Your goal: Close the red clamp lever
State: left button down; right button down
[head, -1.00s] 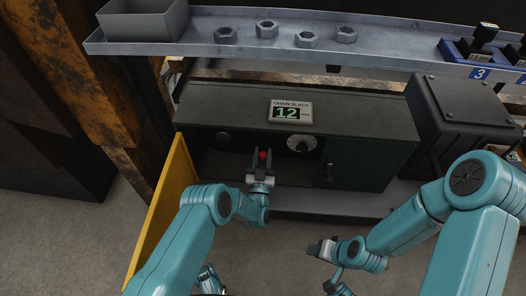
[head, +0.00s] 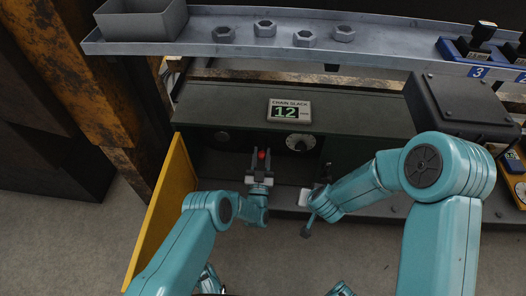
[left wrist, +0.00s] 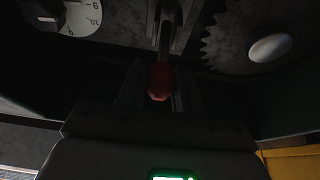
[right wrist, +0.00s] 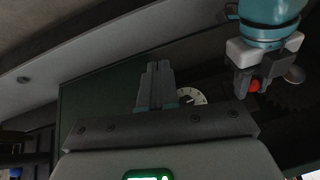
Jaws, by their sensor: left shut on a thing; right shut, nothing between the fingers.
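The red clamp lever's round red knob (head: 262,154) shows at the open front of the dark green cabinet. In the left wrist view the knob (left wrist: 160,82) sits between the two fingers, with its grey rod running up to a bracket. My left gripper (head: 260,160) is shut on this knob. The right wrist view also shows the left gripper on the knob (right wrist: 254,86). My right gripper (right wrist: 158,66) is shut and empty, its fingers together, pointing toward the cabinet.
The cabinet (head: 365,155) carries a chain slack display (head: 289,111) reading 12 and a white dial (head: 300,142). A toothed gear (left wrist: 235,40) is beside the lever. A yellow panel (head: 165,205) stands left. A shelf (head: 390,58) with several nuts runs above.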

pick_arm(q)
jog(key=shift+w+r, duration=0.1)
pick_arm(e)
jog(key=w+a+r+t, duration=0.1)
jog(key=w+a+r, duration=0.3)
jog(key=a+r, duration=0.25)
jog(key=w+a+r+t, duration=0.1)
jog(key=w+a+r, duration=0.35)
jog(key=a, duration=0.35)
jog(key=d+x, duration=0.1)
jog(key=x, duration=0.7)
jog(key=shift+a+f+n, duration=0.3)
jog(key=shift+a+f, duration=0.15)
jog(key=shift+w, duration=0.1)
